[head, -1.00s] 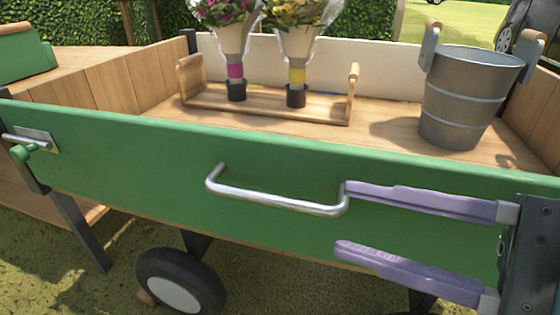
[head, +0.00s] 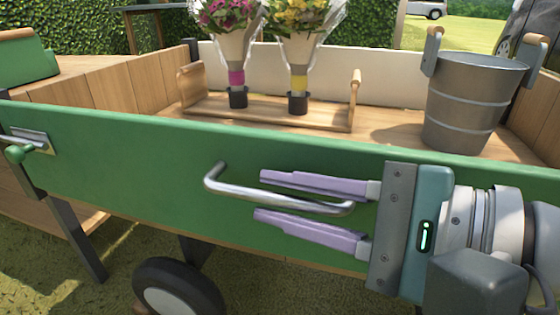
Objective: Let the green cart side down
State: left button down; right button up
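The green cart side (head: 120,160) stands upright along the front of the wooden cart. A silver bar handle (head: 230,190) is fixed to its outer face. My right gripper (head: 258,197) comes in from the right, with its two purple fingers apart. One finger lies above the right part of the handle bar and one below it, with gaps visible, so the gripper is open around the bar. A latch with a green knob (head: 16,153) is at the left end of the side. The right end of the side is hidden behind my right arm. My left gripper is not in view.
Inside the cart, a wooden carrier (head: 220,112) holds two wrapped bouquets, one pink (head: 234,45) and one yellow (head: 298,48). A grey metal bucket (head: 465,105) stands at the right. A black wheel (head: 178,285) and dark legs are below. Grass lies in front.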

grip_shut()
dwell(1.1)
